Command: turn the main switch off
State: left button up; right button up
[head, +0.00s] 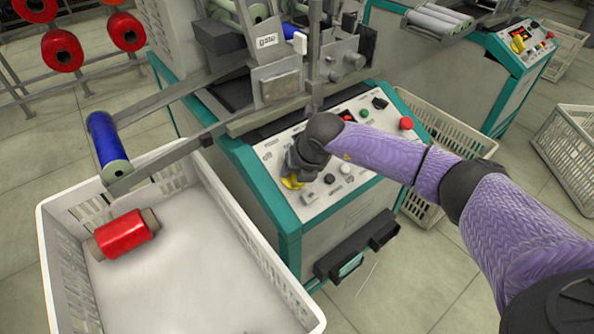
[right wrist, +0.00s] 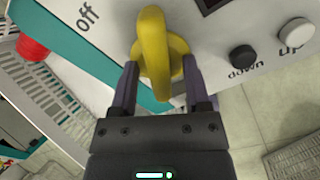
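The yellow main switch (head: 291,182) is on the sloped white control panel (head: 338,196) of the winding machine, at the panel's lower left. In the right wrist view the yellow switch (right wrist: 154,50) has its raised handle upright in the picture, with the word "off" printed to its upper left. My right gripper (head: 295,172) is over the switch and hides part of it. In the right wrist view its two fingers (right wrist: 159,80) stand on either side of the handle, with a visible gap on each side. My left gripper is not in view.
Black and white buttons (right wrist: 297,32) marked "down" and "up" lie right of the switch. A red button (head: 406,123) is at the panel's far right. A white crate (head: 226,215) holding a red spool (head: 127,233) stands at left. A blue spool (head: 106,146) is above it.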

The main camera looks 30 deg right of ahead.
grip_shut()
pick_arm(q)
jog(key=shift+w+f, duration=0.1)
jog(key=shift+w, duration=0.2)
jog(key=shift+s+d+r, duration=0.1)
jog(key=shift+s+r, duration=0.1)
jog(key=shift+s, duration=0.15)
pick_arm(e)
jog(key=shift+n, duration=0.9)
jog(key=n+p, duration=0.1)
jog(key=n, duration=0.1)
jog(key=shift+n, duration=0.3)
jog(key=n, duration=0.4)
jog(key=shift+a, duration=0.1)
jog(key=shift+n+p, duration=0.3)
jog(key=shift+n, duration=0.9)
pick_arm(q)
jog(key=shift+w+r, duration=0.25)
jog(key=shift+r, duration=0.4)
pick_arm(e)
jog(key=shift+n, duration=0.5)
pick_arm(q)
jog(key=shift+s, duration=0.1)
